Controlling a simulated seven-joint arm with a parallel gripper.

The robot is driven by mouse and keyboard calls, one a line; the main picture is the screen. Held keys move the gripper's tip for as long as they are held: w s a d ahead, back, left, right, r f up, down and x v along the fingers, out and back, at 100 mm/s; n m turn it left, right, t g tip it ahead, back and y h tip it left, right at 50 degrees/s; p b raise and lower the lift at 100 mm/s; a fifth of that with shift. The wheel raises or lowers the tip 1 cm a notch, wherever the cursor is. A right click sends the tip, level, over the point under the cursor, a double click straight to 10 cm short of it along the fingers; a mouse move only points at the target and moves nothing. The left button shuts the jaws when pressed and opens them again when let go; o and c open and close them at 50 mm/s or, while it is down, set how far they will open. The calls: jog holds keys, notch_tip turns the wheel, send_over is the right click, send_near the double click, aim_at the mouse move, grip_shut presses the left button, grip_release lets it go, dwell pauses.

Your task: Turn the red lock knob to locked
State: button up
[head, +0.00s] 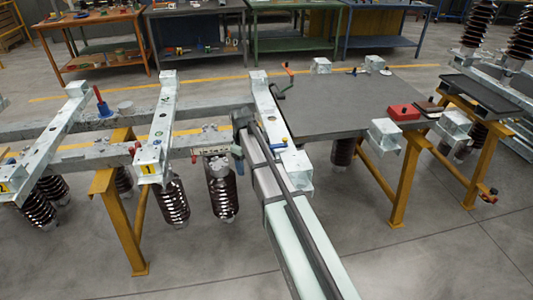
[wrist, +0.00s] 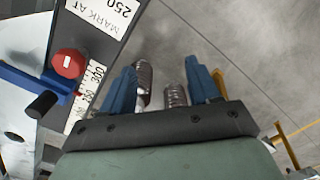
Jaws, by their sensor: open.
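The red lock knob (wrist: 68,64) shows at the left of the wrist view, a small round red cap beside a dark strip with white labels. A blue bar (wrist: 35,82) with a black end runs close by it. My gripper (wrist: 160,65) is open, its two blue fingers apart with nothing between them. The knob lies outside the fingers, to their left, and is not touched. I cannot read the knob's setting. In the head view my arm reaches up to the frame's middle, and the knob cannot be made out surely.
A white label reading "MARK AT 250" (wrist: 103,10) is on the dark strip. Ribbed insulators (head: 222,188) hang below the steel beams. Yellow trestles (head: 120,220) hold the frames. A grey tabletop (head: 340,100) with a red box (head: 402,112) stands at right. Workbenches line the back.

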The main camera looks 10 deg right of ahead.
jog(key=w+d+r+n, duration=0.45)
jog(key=d+r, duration=0.45)
jog(key=r, duration=0.5)
jog(key=shift+t, duration=0.3)
jog(key=f, duration=1.4)
jog(key=shift+w, duration=0.2)
jog(key=shift+r, duration=0.1)
jog(key=shift+c, duration=0.2)
jog(key=c, duration=1)
